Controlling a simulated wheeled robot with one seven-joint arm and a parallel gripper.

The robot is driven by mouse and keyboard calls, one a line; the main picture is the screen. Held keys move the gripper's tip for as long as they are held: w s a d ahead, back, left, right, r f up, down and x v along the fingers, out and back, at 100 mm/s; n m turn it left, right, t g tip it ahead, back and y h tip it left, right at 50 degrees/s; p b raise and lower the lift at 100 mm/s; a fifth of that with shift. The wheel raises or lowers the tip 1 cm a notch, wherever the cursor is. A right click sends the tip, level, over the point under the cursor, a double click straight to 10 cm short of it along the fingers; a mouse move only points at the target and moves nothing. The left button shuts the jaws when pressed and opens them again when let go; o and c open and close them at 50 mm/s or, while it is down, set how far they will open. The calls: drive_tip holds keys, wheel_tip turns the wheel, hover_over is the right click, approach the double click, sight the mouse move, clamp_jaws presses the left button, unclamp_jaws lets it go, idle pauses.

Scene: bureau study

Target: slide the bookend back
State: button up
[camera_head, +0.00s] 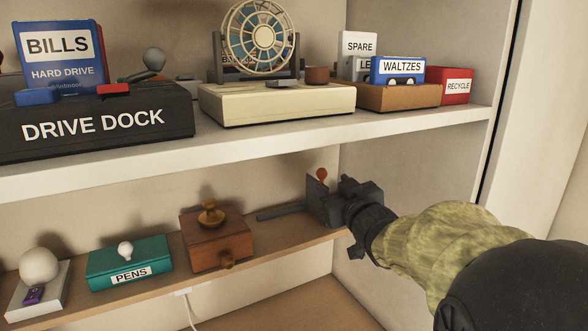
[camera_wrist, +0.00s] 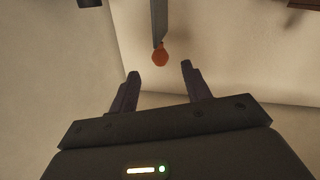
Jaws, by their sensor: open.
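The bookend is a dark grey metal piece on the lower shelf at the right. Its flat foot (camera_head: 280,212) points left and its upright plate (camera_head: 315,188) carries an orange-red knob (camera_head: 321,174). My gripper (camera_head: 335,198) is right beside the plate, hiding part of it. In the wrist view my gripper (camera_wrist: 160,70) is open, its two dark fingers apart. The knob (camera_wrist: 160,57) appears between and just beyond the fingertips, below the thin grey plate (camera_wrist: 158,22). I cannot tell whether the fingers touch the bookend.
On the lower shelf (camera_head: 165,284) stand a wooden box (camera_head: 215,245), a teal PENS box (camera_head: 128,262) and a white base with a ball (camera_head: 38,267). The upper shelf (camera_head: 300,140) overhangs, holding a DRIVE DOCK (camera_head: 95,121). The cabinet's right wall (camera_head: 420,170) is near my arm.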

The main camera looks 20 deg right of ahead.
drive_tip(key=w+p, duration=0.2)
drive_tip(key=w, duration=0.7)
drive_tip(key=shift+w, duration=0.1)
clamp_jaws()
